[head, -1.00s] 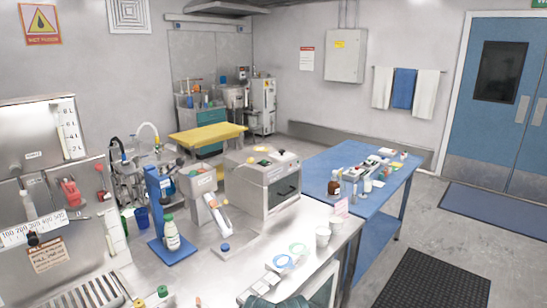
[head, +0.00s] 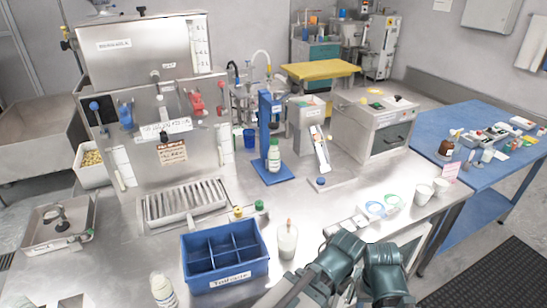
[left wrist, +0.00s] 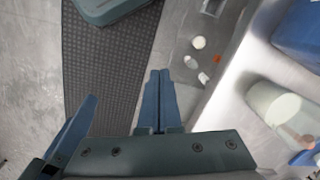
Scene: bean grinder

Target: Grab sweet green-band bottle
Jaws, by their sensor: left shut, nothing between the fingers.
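A white bottle with a green cap (head: 274,156) stands upright on the base of a blue stand (head: 266,115) in the head view. A second green cap (head: 259,205) and a yellow cap (head: 238,212) show behind the blue divided bin (head: 225,272); what is below them is mostly hidden. A pale bottle (head: 162,290) stands at the bottom edge, partly cut off. I cannot read "sweet" on any of them. My left gripper (left wrist: 158,75) is shut and empty in the left wrist view, apart from any bottle. My right gripper is not visible.
A translucent cup (head: 287,241) with a brown-tipped stick stands right of the bin; it also shows in the left wrist view (left wrist: 272,102). A steel dispenser (head: 150,80) with a grated drip tray stands behind the bin. White cups (head: 424,193) sit near the counter's right edge.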

